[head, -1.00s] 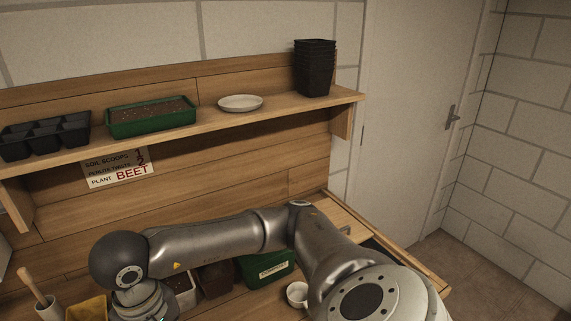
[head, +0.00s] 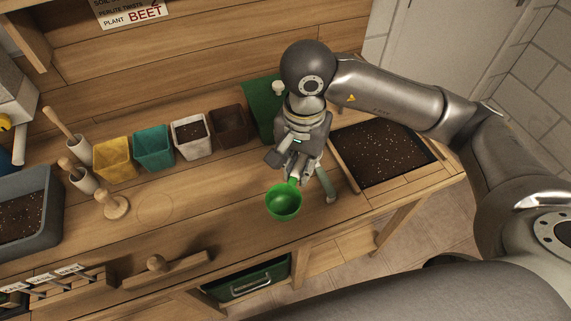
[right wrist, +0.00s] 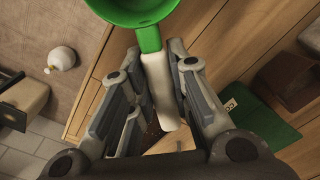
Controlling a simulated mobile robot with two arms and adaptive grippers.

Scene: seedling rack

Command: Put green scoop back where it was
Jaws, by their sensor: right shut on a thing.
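The green scoop (head: 284,202) is held by my right gripper (head: 294,171) above the bench, in front of the row of pots. In the right wrist view the green bowl (right wrist: 135,10) is at the top, cut off by the edge. Its white handle (right wrist: 160,90) runs down between the fingers of my right gripper (right wrist: 160,75). A faint circle outline (head: 155,208) shows on the bare bench top to the left of the scoop. My left gripper is not in view.
Yellow (head: 113,160), teal (head: 154,148), white (head: 191,137) and brown (head: 229,126) pots stand in a row behind. A wooden tamper (head: 112,205) stands left of the circle outline. A soil bed (head: 382,150) is sunk in the bench at right. The bench centre is clear.

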